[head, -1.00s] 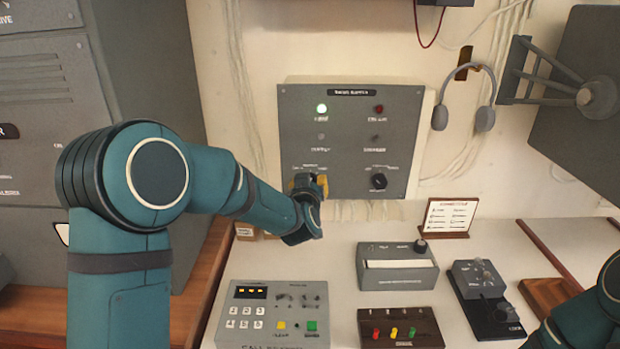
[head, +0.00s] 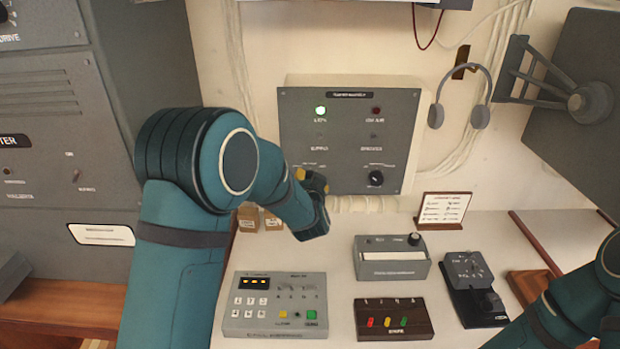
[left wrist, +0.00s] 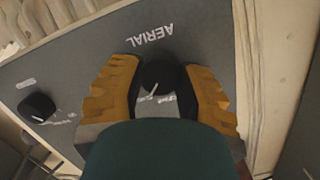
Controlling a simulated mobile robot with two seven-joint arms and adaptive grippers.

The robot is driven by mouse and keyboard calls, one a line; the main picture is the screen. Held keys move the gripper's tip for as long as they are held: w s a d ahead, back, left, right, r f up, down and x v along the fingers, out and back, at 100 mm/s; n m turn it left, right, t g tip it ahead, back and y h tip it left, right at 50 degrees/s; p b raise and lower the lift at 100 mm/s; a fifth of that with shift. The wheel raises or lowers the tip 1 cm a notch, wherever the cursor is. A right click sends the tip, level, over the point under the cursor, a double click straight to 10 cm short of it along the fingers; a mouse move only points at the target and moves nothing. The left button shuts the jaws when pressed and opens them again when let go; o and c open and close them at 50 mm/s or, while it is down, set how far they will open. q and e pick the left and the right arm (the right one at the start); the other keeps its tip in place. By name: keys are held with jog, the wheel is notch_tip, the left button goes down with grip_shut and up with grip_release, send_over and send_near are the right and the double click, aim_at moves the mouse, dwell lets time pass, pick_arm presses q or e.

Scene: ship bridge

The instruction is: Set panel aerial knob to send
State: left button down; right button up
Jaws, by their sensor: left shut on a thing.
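Below the panel, a white desk holds a keypad box (head: 276,305), a grey box with a knob (head: 391,259), a switch block (head: 394,320) and a key unit (head: 474,287). A headset (head: 461,98) hangs right of the panel. My right arm is at the lower right.

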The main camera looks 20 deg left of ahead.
dwell(0.4)
pick_arm(q)
jog(key=c, duration=0.5)
grip_release()
jog(key=shift+a, duration=0.1)
jog(key=v, duration=1.2)
